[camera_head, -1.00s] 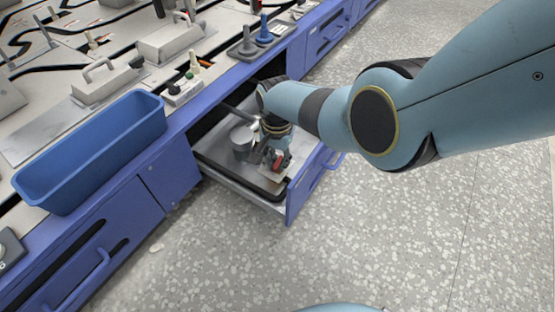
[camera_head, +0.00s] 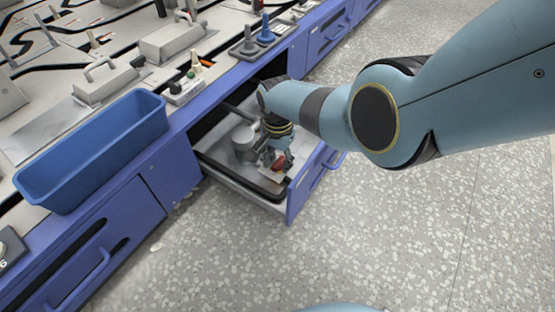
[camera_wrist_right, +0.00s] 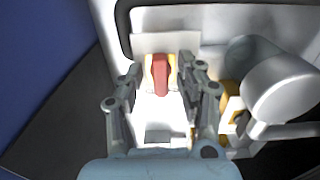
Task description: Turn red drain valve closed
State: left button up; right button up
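The red drain valve handle (camera_wrist_right: 161,76) shows in the right wrist view, with yellow parts at its sides, in front of a pale plate (camera_wrist_right: 165,42). It also shows as a small red piece (camera_head: 280,163) inside the open drawer in the head view. My right gripper (camera_wrist_right: 160,74) is open, with one finger on each side of the handle and gaps showing between fingers and handle. In the head view my right gripper (camera_head: 277,158) reaches down into the drawer and partly covers the valve. My left gripper is not in view.
The open drawer (camera_head: 243,187) holds a grey cylinder (camera_head: 243,138), also in the right wrist view (camera_wrist_right: 280,88), close to the right finger. The blue bin (camera_head: 95,150) sits on the bench edge left of the drawer. The speckled floor in front is clear.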

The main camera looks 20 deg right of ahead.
aim_at(277, 163)
notch_tip(277, 163, up, 12)
dwell(0.8)
dwell(0.3)
